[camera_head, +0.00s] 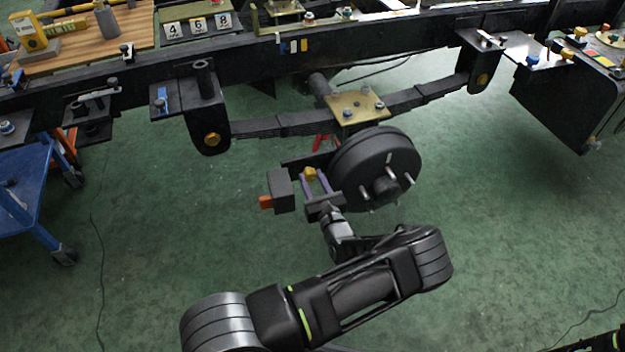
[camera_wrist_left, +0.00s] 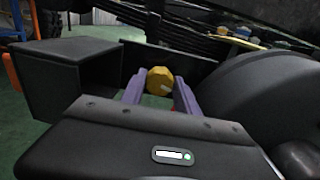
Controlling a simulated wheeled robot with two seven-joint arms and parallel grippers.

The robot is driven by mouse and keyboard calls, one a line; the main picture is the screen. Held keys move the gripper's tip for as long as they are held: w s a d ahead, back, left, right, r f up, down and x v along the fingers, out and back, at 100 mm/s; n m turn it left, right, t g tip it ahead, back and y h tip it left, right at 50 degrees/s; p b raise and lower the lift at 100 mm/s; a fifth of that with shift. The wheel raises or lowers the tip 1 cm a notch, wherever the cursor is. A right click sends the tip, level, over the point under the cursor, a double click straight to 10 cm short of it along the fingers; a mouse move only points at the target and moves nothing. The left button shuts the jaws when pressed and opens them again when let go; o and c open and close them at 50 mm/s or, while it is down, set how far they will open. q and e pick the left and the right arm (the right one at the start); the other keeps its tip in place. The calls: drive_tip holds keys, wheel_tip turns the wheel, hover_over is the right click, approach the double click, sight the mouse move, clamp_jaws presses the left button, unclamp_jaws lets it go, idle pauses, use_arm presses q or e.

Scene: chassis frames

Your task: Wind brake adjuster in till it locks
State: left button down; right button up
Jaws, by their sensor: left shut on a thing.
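The brake adjuster is a yellow-gold hexagonal knob (camera_head: 310,173) with a pale mark on its face, beside the black brake drum (camera_head: 376,170). It also shows in the left wrist view (camera_wrist_left: 160,81), between two purple fingers. My left gripper (camera_head: 315,181) reaches up to it from below and is shut on it, one finger on each side. The knob's rear and whatever it threads into are hidden. My right gripper is not in view.
A dark box-shaped block (camera_head: 281,190) with an orange end stands just left of the adjuster. The leaf spring (camera_head: 290,125) and chassis rail (camera_head: 380,45) run above. A blue cart (camera_head: 25,190) stands at left. The green floor around is mostly clear.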

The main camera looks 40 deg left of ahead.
use_arm(q)
drive_tip(key=shift+m, duration=0.5)
drive_tip(key=m, duration=0.2)
drive_tip(key=shift+m+p, duration=0.3)
drive_tip(key=shift+p, duration=0.1)
drive_tip(key=m, duration=0.3)
drive_tip(key=shift+d+m, duration=0.1)
drive_tip(key=shift+m, duration=0.2)
drive_tip(key=m, duration=0.3)
drive_tip(key=shift+w+f+m, duration=0.1)
drive_tip(key=shift+f+m, duration=0.05)
drive_tip(key=shift+m, duration=2.15)
drive_tip(key=c, duration=0.9)
unclamp_jaws()
